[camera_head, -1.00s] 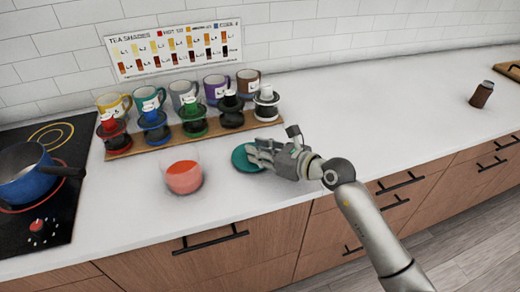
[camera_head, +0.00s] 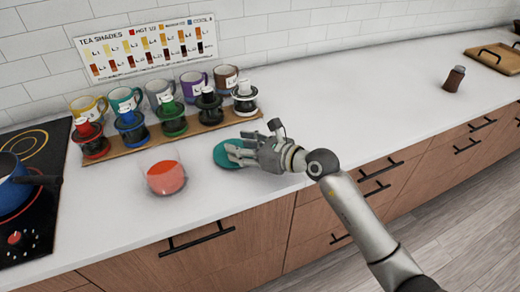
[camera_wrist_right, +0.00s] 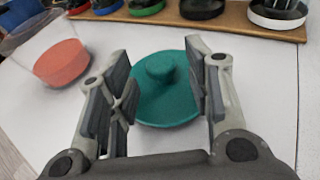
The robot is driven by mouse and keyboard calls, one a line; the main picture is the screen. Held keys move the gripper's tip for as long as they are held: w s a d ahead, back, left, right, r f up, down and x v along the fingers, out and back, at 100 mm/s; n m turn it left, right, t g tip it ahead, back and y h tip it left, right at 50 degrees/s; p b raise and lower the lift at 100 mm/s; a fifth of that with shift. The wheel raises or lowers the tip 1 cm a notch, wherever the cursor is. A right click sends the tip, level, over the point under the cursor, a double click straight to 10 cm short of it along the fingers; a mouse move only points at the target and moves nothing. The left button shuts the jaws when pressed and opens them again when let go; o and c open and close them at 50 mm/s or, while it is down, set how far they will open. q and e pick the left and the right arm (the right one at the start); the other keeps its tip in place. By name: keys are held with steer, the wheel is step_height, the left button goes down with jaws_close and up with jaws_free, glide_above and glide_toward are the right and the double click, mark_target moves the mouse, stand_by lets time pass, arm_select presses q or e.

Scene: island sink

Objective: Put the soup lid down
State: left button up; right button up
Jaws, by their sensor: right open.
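The soup lid is a round teal disc with a knob on top. It lies flat on the white counter in the head view (camera_head: 222,153), near the front edge. In the right wrist view the lid (camera_wrist_right: 165,90) sits between my fingers, with its knob facing up. My right gripper (camera_head: 240,152) is open around the lid from the right, and it also shows in the right wrist view (camera_wrist_right: 158,95). A gap shows between the fingers and the knob. My left gripper is not in view.
A clear container with orange-red soup (camera_head: 165,178) stands left of the lid. Behind it is a wooden board (camera_head: 150,143) with several coloured jars and mugs. A blue pot (camera_head: 12,185) is on the cooktop at left.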

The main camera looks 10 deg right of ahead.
steer(key=b+v, duration=0.1)
steer(key=v, duration=0.9)
steer(key=shift+s+d, duration=0.15)
steer(key=shift+d, duration=0.1)
steer(key=shift+s+d+r, duration=0.1)
steer(key=shift+s+d, duration=0.15)
